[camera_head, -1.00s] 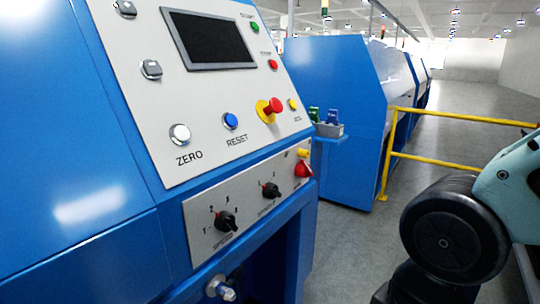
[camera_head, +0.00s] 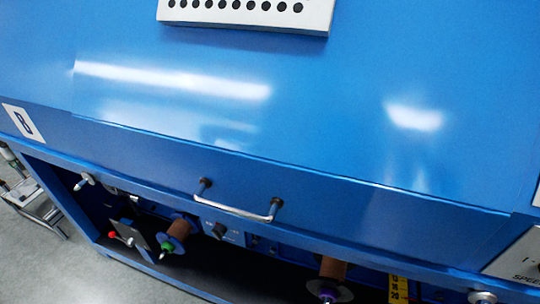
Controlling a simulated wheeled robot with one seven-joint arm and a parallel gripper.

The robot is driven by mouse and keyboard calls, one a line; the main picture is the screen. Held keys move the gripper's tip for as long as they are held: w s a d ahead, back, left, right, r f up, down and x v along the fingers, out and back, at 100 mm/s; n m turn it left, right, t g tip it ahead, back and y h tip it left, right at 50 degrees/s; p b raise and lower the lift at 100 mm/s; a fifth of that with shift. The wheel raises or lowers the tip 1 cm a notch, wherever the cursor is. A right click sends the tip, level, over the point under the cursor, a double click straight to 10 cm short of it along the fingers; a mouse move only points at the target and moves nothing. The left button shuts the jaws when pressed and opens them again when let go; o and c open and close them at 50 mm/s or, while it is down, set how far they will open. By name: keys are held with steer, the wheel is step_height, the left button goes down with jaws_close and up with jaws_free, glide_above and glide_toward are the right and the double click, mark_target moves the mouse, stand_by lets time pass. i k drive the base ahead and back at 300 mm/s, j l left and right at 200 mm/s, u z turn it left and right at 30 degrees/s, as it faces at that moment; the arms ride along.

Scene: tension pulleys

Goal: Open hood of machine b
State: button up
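The blue hood (camera_head: 300,120) of the machine fills most of the head view and looks closed, its lower edge lying along the blue frame. A silver bar handle (camera_head: 238,207) is fixed near the hood's lower edge, a little left of centre. A white label (camera_head: 22,121) at the left end of the machine carries a tilted character that looks like an 8 or a B. My gripper is not in view, and nothing is seen touching the handle.
Below the hood an open bay holds a brown spool with a green tip (camera_head: 177,236), another with a purple tip (camera_head: 331,278) and a yellow scale (camera_head: 398,289). A control panel (camera_head: 520,262) shows at the right edge. Grey floor (camera_head: 60,270) is at lower left.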

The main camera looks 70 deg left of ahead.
mark_target(411, 128)
steer(key=u, duration=2.45)
